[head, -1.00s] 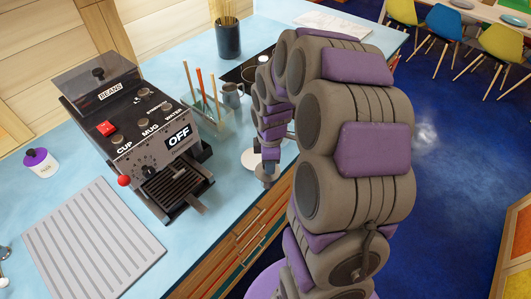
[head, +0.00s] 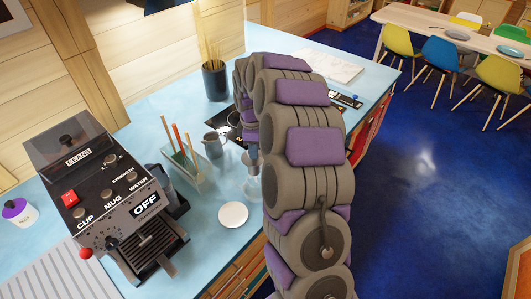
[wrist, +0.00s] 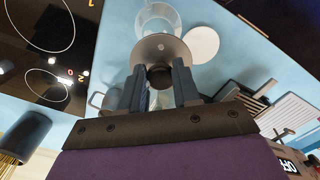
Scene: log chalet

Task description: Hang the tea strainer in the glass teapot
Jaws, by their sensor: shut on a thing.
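My gripper (wrist: 160,74) is shut on the tea strainer (wrist: 161,45), a grey metal piece with a round disc-like top that faces the wrist camera. In the head view my gripper (head: 252,158) is small and partly hidden by my arm. The glass teapot (wrist: 157,12) is clear and round and stands on the blue counter, just beyond the strainer in the wrist view. It also shows faintly below my gripper in the head view (head: 252,190). The strainer's lower part is hidden, and I cannot tell whether it touches the teapot.
A white disc (head: 233,214) lies beside the teapot. A grey pitcher (head: 214,145), a glass holder with sticks (head: 188,172) and a coffee machine (head: 105,200) stand to the left. A black cooktop (wrist: 45,45) and dark pot (head: 215,82) lie farther back.

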